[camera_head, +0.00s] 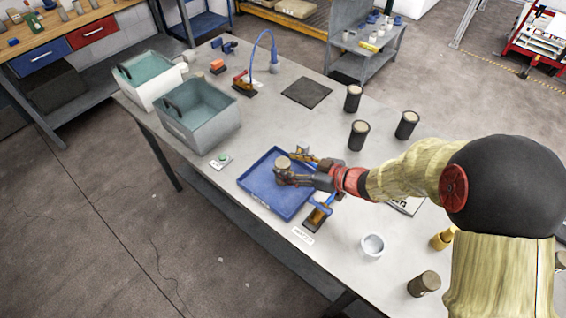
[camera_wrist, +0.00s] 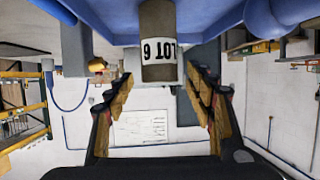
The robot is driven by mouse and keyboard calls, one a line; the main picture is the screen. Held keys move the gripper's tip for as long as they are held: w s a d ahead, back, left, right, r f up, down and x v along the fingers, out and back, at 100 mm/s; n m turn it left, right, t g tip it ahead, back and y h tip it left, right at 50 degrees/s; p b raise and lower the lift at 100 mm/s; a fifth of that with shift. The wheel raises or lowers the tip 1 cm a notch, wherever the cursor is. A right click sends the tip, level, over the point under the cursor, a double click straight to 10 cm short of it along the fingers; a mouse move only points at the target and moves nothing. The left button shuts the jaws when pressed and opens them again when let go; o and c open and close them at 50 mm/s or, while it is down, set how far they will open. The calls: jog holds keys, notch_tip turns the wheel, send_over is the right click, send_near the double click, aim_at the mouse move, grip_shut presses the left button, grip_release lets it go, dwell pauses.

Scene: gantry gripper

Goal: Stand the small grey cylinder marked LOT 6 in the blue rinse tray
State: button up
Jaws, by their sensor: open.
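The small grey cylinder (camera_wrist: 158,20) marked LOT 6 shows in the wrist view, where the picture is upside down. It stands upright in the blue rinse tray (camera_wrist: 215,22). In the head view the cylinder's pale top (camera_head: 283,161) shows over the blue tray (camera_head: 262,196), with its lower part hidden by my gripper. My gripper (camera_head: 293,168) is low over the tray. In the wrist view my open fingers (camera_wrist: 158,80) lie either side of the cylinder's line, with gaps on both sides and no visible contact.
Dark cylinders (camera_head: 353,99) (camera_head: 358,136) (camera_head: 407,125) stand behind the tray. A white cup (camera_head: 373,251) and a brown-based blue fixture (camera_head: 317,217) are near the front. Bare table lies between them.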

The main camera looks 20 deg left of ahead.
jog(key=p+v, duration=0.1)
jog(key=v, duration=0.8)
jog(key=shift+p, duration=0.3)
jog(key=w+d+r+m+t+h, duration=0.45)
jog(key=w+d+r+t, duration=0.25)
jog(key=w+d+r, duration=0.4)
jog(key=s+d+r+m+t+h, duration=0.1)
jog(key=d+r+m+h, duration=0.15)
jog(key=d, duration=0.45)
jog(key=s+d+r+m+t+h, duration=0.1)
jog(key=d+r+m+h, duration=0.2)
jog(key=d, duration=0.4)
jog(key=s+d+r+m+g+h, duration=0.25)
jog(key=s+d+h, duration=0.25)
jog(key=s+d, duration=0.45)
jog(key=s+a+f+m+g+y, duration=0.1)
jog(key=s+a+m+g, duration=0.2)
jog(key=s, duration=1.4)
jog(key=shift+s+a+y, duration=0.2)
jog(key=shift+s+y, duration=0.2)
